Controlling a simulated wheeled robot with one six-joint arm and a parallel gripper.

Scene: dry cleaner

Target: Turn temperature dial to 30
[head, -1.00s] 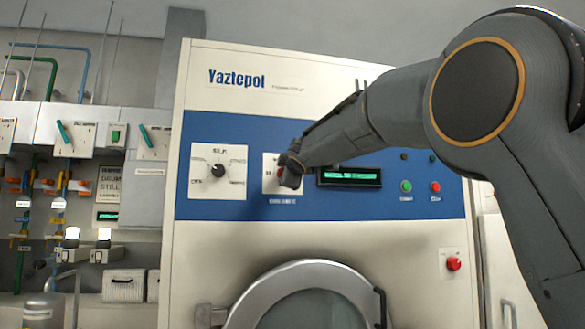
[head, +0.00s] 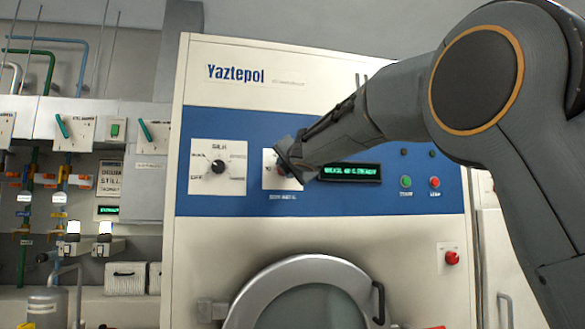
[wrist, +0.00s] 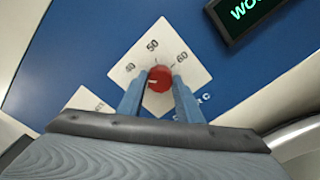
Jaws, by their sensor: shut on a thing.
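The temperature dial is a red round knob (wrist: 160,75) on a white plate (wrist: 123,72) in the wrist view. The plate shows 40, 50 and 60; no 30 is readable. A pale mark shows on the knob's left side, roughly below the 40 side; its exact reading is unclear. My gripper (wrist: 158,82) is shut on the knob, one blue-grey finger on each side.
The Yaztepol machine's blue panel has a black selector knob (head: 218,167) to the left and a lit display (head: 350,172) to the right. Green (head: 406,182) and red (head: 435,182) buttons sit further right. The round door (head: 270,290) is below.

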